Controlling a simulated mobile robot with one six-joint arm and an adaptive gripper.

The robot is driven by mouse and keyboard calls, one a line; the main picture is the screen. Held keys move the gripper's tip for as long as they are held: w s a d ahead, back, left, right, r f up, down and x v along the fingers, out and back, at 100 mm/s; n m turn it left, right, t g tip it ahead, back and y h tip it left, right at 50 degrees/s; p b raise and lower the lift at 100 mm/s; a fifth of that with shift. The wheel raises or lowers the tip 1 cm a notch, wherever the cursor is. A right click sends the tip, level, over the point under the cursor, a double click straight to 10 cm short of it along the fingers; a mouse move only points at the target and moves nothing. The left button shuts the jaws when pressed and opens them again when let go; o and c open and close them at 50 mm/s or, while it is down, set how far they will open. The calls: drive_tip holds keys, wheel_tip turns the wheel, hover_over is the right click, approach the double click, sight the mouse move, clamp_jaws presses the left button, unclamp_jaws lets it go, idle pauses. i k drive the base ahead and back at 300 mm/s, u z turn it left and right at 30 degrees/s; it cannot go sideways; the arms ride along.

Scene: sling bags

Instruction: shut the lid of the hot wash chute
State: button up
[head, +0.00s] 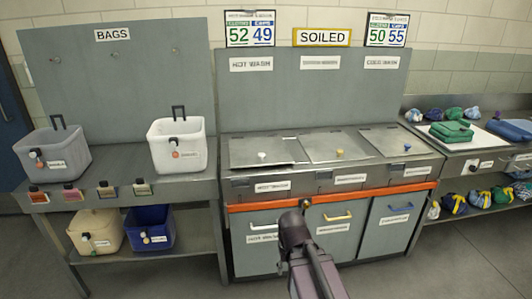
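The hot wash chute lid (250,148) is the left of three grey metal lids on the counter under the SOILED sign. It has a white knob (262,155) near its front. The lid lies almost flat, with a dark line under its front edge; I cannot tell whether it is fully down. My dark arm rises from the bottom of the head view, and its end (305,204) is in front of the orange rail, lower than the lid and apart from it. My gripper's fingers cannot be made out.
The middle lid (332,146) has a yellow knob and the right lid (392,140) a blue one. An orange rail (330,195) runs along the front above the bin doors. Grey (52,152) and white (178,145) bins stand left. Folded green cloths (452,132) lie right.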

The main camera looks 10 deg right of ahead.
sight(268, 150)
drive_tip(key=i, duration=1)
